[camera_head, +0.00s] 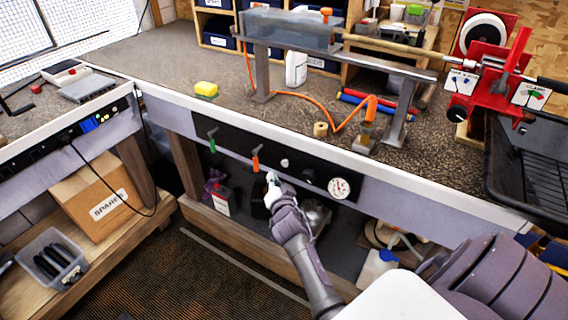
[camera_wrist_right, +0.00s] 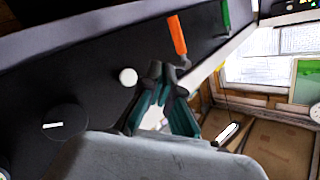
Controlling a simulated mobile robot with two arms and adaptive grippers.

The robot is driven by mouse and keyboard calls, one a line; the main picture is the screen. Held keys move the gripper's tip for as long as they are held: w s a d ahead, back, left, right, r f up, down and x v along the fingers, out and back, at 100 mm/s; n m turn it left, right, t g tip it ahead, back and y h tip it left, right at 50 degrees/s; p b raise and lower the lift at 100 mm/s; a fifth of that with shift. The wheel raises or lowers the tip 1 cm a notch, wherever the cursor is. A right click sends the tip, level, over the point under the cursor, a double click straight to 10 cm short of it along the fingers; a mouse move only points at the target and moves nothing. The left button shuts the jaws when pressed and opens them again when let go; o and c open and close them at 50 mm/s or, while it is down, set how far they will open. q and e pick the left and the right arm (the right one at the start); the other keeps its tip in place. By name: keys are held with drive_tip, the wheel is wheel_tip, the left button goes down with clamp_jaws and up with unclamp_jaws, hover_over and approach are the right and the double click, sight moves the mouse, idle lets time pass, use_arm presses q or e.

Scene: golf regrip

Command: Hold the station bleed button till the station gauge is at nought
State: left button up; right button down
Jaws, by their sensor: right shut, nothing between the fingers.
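The white round button (camera_head: 284,162) sits on the dark front panel of the bench, between the orange lever and a black knob. It also shows in the right wrist view (camera_wrist_right: 128,76), uncovered. The gauge (camera_head: 340,188), a white dial, is at the panel's right end; its needle is too small to read. My right gripper (camera_head: 271,177) is shut and empty in front of the panel, below and left of the button. In the right wrist view its fingertips (camera_wrist_right: 163,72) appear just right of the button, apart from it in the picture. My left gripper is not in view.
An orange lever (camera_head: 255,159) and a green lever (camera_head: 212,138) are left of the button. The black knob (camera_head: 308,175) lies between button and gauge. Bottles stand on the shelf below.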

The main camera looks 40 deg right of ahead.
drive_tip(key=shift+w+d, duration=0.35)
drive_tip(key=shift+d, duration=0.5)
drive_tip(key=shift+w+d, duration=0.3)
drive_tip(key=shift+d, duration=0.5)
drive_tip(key=shift+d, duration=0.1)
drive_tip(key=shift+w+d, duration=0.15)
drive_tip(key=shift+d, duration=0.1)
drive_tip(key=shift+w+d, duration=0.2)
drive_tip(key=shift+d, duration=0.3)
idle(0.8)
drive_tip(key=shift+a, duration=0.1)
idle(1.8)
drive_tip(key=shift+s+a, duration=0.4)
drive_tip(key=shift+a, duration=0.4)
drive_tip(key=shift+s+a, duration=0.3)
drive_tip(key=shift+a, duration=0.45)
drive_tip(key=shift+s+a, duration=0.35)
drive_tip(key=shift+a, duration=0.45)
drive_tip(key=shift+s+a, duration=0.3)
drive_tip(key=shift+a, duration=0.45)
